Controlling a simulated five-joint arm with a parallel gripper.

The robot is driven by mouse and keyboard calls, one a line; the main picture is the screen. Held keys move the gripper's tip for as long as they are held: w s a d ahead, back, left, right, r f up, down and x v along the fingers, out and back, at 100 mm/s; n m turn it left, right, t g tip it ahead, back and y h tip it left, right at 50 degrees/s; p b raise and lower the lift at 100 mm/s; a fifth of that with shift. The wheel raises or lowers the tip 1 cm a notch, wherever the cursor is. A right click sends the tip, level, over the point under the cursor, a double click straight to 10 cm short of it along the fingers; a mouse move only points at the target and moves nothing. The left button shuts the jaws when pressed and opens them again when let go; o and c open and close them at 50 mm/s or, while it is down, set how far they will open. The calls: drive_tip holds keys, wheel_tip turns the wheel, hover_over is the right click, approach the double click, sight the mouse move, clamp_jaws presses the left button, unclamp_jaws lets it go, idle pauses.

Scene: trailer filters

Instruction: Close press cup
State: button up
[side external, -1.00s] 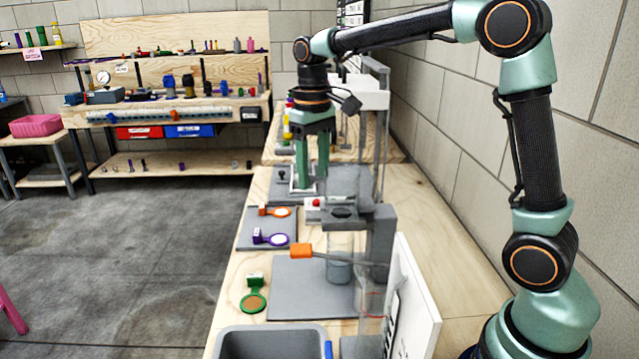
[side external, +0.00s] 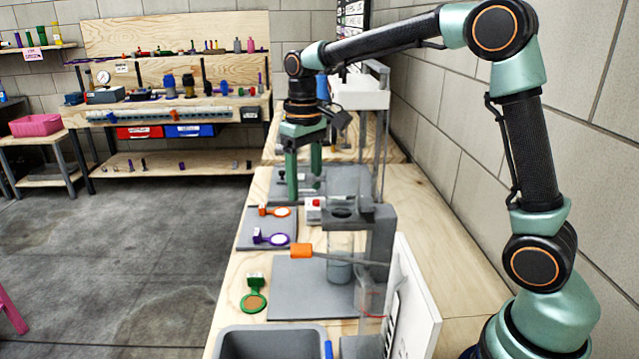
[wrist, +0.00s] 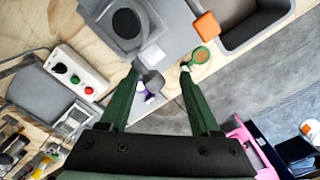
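The press (side external: 383,235) is a grey stand with a top bracket. A clear cup (side external: 340,258) stands below the bracket, beside an orange-ended lever (side external: 302,251). I cannot tell whether the cup is open or closed. In the wrist view the press top (wrist: 105,28) with its dark round opening is at the upper left, and the orange lever end (wrist: 207,26) is at the upper right. My gripper (side external: 304,192) is open and empty, behind the press and left of it.
A button box (side external: 314,210) stands near the gripper. Orange (side external: 281,212), purple (side external: 277,239) and green (side external: 253,302) round-ended tools lie along the bench's left side. A grey bin (side external: 270,343) and a white sign board (side external: 415,300) stand in front.

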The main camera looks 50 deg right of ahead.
drive_tip(key=shift+s, duration=0.2)
wheel_tip(320, 180, up, 12)
drive_tip(key=shift+w, duration=0.2)
idle(0.4)
drive_tip(key=shift+s+r+n, duration=0.1)
drive_tip(key=shift+r+n, duration=0.1)
drive_tip(key=shift+n, duration=0.1)
clamp_jaws()
drive_tip(key=s+d+r+n+t, duration=0.15)
drive_tip(key=s+r+n, duration=0.25)
drive_tip(key=n, duration=0.9)
drive_tip(key=s+d+r+n+t, duration=0.1)
drive_tip(key=s+r+n+t, duration=0.3)
drive_tip(key=n, duration=0.9)
drive_tip(key=w+f, duration=0.2)
drive_tip(key=f, duration=0.4)
drive_tip(key=w+f+g, duration=0.1)
drive_tip(key=w+f, duration=0.1)
drive_tip(key=f, duration=0.5)
drive_tip(key=shift+w+a, duration=0.25)
